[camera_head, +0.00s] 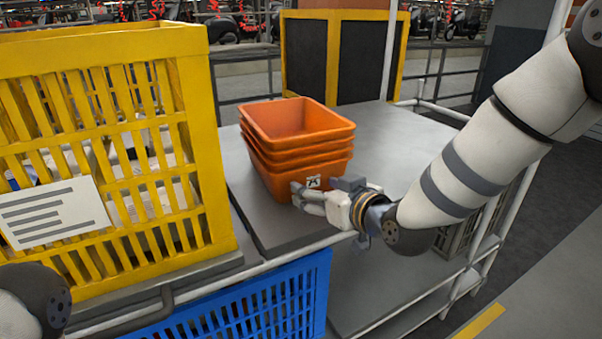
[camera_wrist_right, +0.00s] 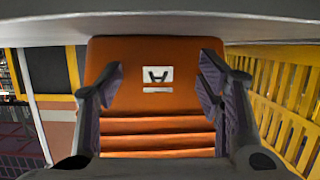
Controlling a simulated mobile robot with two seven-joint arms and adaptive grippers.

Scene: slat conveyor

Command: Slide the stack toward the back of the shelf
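The stack of orange bins (camera_head: 300,150), several nested together, stands upright on the grey shelf (camera_head: 395,150). My right gripper (camera_head: 298,192) is low at the near side of the stack. In the right wrist view the stack (camera_wrist_right: 158,105) fills the middle, upside down, with a small white label on its face. The two dark fingers are spread apart in front of that face, with nothing gripped between them. I cannot tell whether the fingertips touch the bin. My left gripper is out of view.
A large yellow crate (camera_head: 195,130) with a white label stands left of the stack. A blue crate (camera_head: 265,305) sits lower, in front. A yellow-framed dark panel (camera_head: 333,55) is behind the shelf. Bare shelf surface lies behind and right of the stack.

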